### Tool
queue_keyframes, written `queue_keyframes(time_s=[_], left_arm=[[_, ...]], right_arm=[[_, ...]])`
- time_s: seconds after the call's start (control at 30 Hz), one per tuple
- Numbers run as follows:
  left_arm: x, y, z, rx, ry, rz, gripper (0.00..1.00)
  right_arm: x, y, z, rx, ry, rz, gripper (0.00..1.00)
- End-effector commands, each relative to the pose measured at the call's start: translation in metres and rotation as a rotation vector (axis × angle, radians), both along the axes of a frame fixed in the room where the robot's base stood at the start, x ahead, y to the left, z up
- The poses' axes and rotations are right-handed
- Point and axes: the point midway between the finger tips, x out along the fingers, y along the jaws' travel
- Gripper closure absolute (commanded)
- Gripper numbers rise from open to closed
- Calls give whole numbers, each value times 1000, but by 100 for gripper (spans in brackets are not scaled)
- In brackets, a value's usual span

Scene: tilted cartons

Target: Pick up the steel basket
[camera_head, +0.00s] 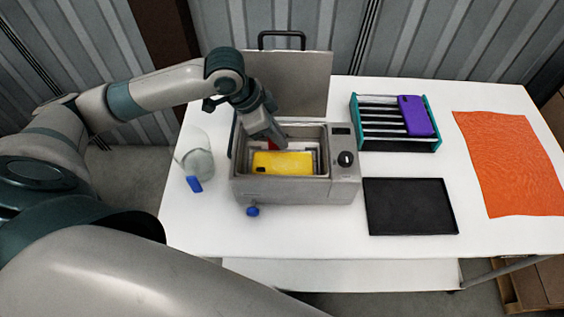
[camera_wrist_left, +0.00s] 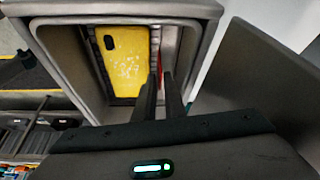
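The steel basket (camera_head: 314,160) sits inside the tank of a grey box-shaped bath (camera_head: 290,190) with its lid raised. A yellow phone-shaped case (camera_head: 283,162) lies in it, and the basket's dark edge (camera_wrist_left: 100,60) shows beside the case in the left wrist view. My left gripper (camera_head: 281,144) points down into the tank at the basket's back side. In the left wrist view its two fingers (camera_wrist_left: 160,78) stand a small gap apart beside the case, near a small red part (camera_head: 271,144). Whether they hold the basket cannot be told. My right gripper is not in view.
The raised lid (camera_head: 290,82) stands behind the tank. A glass jar (camera_head: 196,160) and blue pieces (camera_head: 194,184) are at the left. A teal rack (camera_head: 384,140) with a purple case (camera_head: 416,115), a black tray (camera_head: 410,206) and an orange cloth (camera_head: 515,160) are at the right.

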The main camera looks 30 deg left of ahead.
Motion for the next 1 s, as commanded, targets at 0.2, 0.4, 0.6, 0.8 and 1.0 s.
queue_keyframes(time_s=[0.2,0.4,0.6,0.8,1.0], left_arm=[[1,-1,-3,1,-2,0,90],[1,-1,-3,1,-1,0,90],[1,-1,-3,1,-1,0,100],[1,-1,-3,0,-1,0,100],[1,-1,-3,0,-1,1,100]], right_arm=[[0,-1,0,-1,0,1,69],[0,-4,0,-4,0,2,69],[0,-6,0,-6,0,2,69],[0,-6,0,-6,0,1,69],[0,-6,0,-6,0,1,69]])
